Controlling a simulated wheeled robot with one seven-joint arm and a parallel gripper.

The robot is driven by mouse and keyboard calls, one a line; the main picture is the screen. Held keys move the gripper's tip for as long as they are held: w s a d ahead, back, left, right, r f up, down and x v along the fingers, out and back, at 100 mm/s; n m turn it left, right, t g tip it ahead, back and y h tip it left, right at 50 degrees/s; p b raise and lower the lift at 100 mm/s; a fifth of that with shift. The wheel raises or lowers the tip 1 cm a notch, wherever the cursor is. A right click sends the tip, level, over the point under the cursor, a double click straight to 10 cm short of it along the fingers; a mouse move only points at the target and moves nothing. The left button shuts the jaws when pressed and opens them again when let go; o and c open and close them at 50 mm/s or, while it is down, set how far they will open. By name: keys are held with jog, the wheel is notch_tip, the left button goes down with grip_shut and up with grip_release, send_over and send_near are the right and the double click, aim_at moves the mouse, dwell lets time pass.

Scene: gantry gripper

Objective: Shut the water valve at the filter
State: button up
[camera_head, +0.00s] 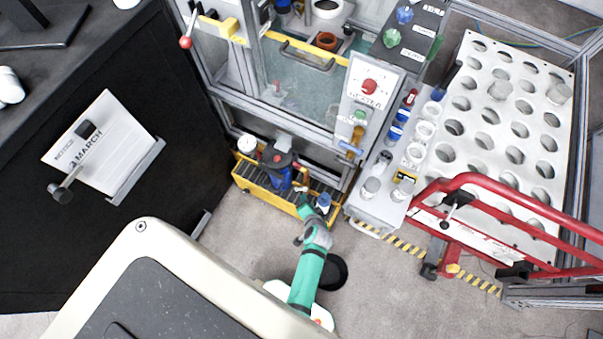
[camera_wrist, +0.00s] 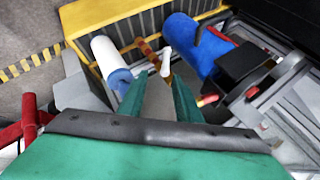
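A blue filter housing (camera_wrist: 195,45) lies toward the upper middle of the wrist view; in the head view the blue filter (camera_head: 278,180) stands in a yellow tray (camera_head: 262,194). Beside it in the wrist view is a small valve with an orange-brown handle (camera_wrist: 146,49) and a whitish fitting (camera_wrist: 166,62). I cannot make out the valve in the head view. My gripper (camera_wrist: 161,84) is open, its two green fingers apart, pointing toward the valve; I see nothing clamped between them. My gripper (camera_head: 308,208) is at the tray's front right in the head view.
A white and blue cylinder (camera_wrist: 108,62) stands close left of my fingers. A black part (camera_wrist: 240,68) is to the right of the blue housing.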

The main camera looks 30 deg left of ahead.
aim_at(302, 189)
jog(key=x, duration=0.8)
jog(key=a+x, duration=0.1)
jog(key=x, duration=0.3)
jog(key=shift+a+r, duration=0.15)
jog(key=shift+a, duration=0.05)
jog(key=shift+c, duration=0.7)
grip_shut()
